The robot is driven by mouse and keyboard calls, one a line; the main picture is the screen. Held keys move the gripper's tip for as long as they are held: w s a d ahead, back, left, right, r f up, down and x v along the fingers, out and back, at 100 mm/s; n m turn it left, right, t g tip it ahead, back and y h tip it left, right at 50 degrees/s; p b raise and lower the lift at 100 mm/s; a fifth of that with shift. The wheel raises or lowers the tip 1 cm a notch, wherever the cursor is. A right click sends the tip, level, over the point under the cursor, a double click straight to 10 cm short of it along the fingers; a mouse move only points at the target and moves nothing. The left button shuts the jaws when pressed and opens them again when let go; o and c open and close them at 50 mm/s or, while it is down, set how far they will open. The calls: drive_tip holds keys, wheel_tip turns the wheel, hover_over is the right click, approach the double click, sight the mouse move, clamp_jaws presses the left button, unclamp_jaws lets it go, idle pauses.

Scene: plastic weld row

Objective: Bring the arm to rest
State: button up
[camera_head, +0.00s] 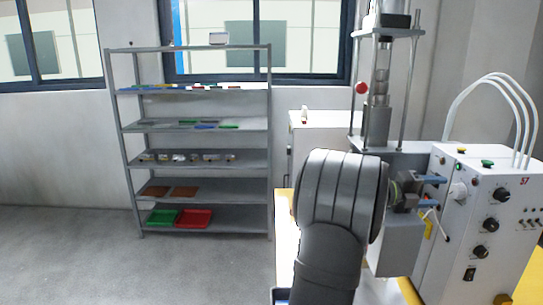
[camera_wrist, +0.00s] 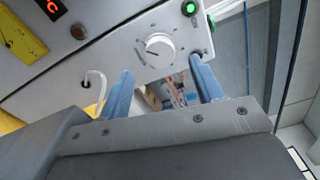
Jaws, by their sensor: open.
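My gripper (camera_wrist: 163,80) shows in the wrist view as two blue fingers set well apart, with nothing held between them. In the head view my gripper (camera_head: 430,191) is just right of my dark arm, its fingers pointing right toward the front of the white control box (camera_head: 466,240). The box face with a white round knob (camera_wrist: 159,50) and a green lit button (camera_wrist: 189,8) lies beyond the fingers in the wrist view. I cannot tell whether the fingers touch the box. My arm hides part of the bench and machine base.
A welding press (camera_head: 378,125) with steel posts stands behind my arm. White hoses (camera_head: 500,85) arch over the control box. A grey shelf rack (camera_head: 205,172) with small parts and red and green trays stands at the left. The floor (camera_head: 70,255) at the left is clear.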

sight(453, 192)
drive_tip(key=d, duration=0.5)
drive_tip(key=shift+d, duration=0.3)
drive_tip(key=shift+a+m, duration=0.3)
drive_tip(key=shift+m, duration=0.5)
drive_tip(key=m, duration=0.4)
drive_tip(key=shift+m, duration=0.4)
drive_tip(key=m, duration=0.4)
drive_tip(key=shift+m, duration=0.3)
drive_tip(key=shift+a, duration=1.75)
